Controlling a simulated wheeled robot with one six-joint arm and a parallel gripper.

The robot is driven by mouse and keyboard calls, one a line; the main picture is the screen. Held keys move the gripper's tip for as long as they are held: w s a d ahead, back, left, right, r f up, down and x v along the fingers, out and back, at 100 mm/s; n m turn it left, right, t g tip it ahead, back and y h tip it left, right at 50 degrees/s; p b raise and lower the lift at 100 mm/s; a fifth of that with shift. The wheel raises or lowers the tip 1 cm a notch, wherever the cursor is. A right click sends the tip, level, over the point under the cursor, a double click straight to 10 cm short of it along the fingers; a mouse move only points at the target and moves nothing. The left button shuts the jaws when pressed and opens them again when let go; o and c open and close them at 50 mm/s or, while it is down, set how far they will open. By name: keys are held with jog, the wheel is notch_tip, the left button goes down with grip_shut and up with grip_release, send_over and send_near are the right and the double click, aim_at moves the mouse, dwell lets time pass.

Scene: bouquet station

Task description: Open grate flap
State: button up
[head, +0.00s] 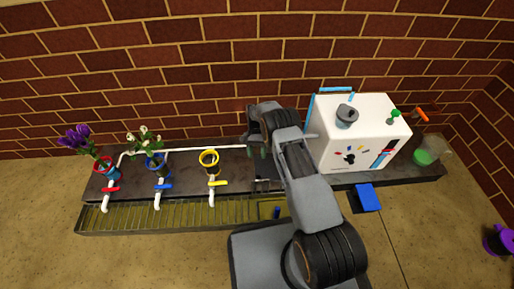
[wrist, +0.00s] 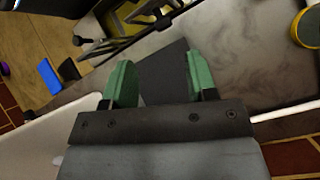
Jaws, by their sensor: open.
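The yellow-slatted grate (head: 150,214) runs along the front edge of the dark bench. Part of its right end shows at the top of the wrist view (wrist: 125,18), with thin dark rods beside it. I cannot tell clearly which part is the flap, or whether it is raised. My gripper (head: 257,152) is over the bench, left of the white machine. In the wrist view, its two green fingers (wrist: 160,82) are apart with nothing gripped. A dark flat plate (wrist: 168,72) lies beyond and between them; contact is not visible. My arm hides part of the grate's right end.
The white machine (head: 365,131) stands right of my arm, with a blue block (head: 368,197) in front. Pots with purple (head: 112,172) and white flowers (head: 155,160), a yellow ring (head: 209,157) and white pipes with taps (head: 212,192) occupy the bench's left. A brick wall stands behind.

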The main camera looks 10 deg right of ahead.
jog(key=shift+v, duration=0.9)
jog(key=shift+c, duration=0.4)
jog(key=shift+r+p, duration=0.25)
jog(key=shift+p, duration=0.05)
jog(key=shift+c, duration=0.6)
jog(key=r+p, duration=0.2)
jog(key=r, duration=0.1)
jog(key=r+p, duration=0.1)
jog(key=r, duration=0.1)
jog(key=shift+d+r, duration=0.1)
jog(key=shift+d, duration=0.2)
jog(key=shift+c, duration=0.6)
jog(key=r+n+t+y+p, duration=0.1)
jog(key=n+t+y+p, duration=0.1)
jog(key=t+p, duration=0.3)
send_over(259, 176)
jog(key=w+p, duration=0.1)
jog(key=g, duration=0.1)
notch_tip(259, 176, down, 3)
jog(key=s+d+n+t, duration=0.1)
jog(key=s+n+t, duration=0.1)
jog(key=f+b, duration=0.1)
jog(key=f, duration=0.3)
jog(key=f+n+t+b, duration=0.1)
jog(key=f+b, duration=0.1)
jog(key=f, duration=0.3)
jog(key=w+a+f+n+h+b, duration=0.1)
jog(key=f, duration=0.4)
jog(key=shift+w+b, duration=0.1)
jog(key=shift+b, duration=0.3)
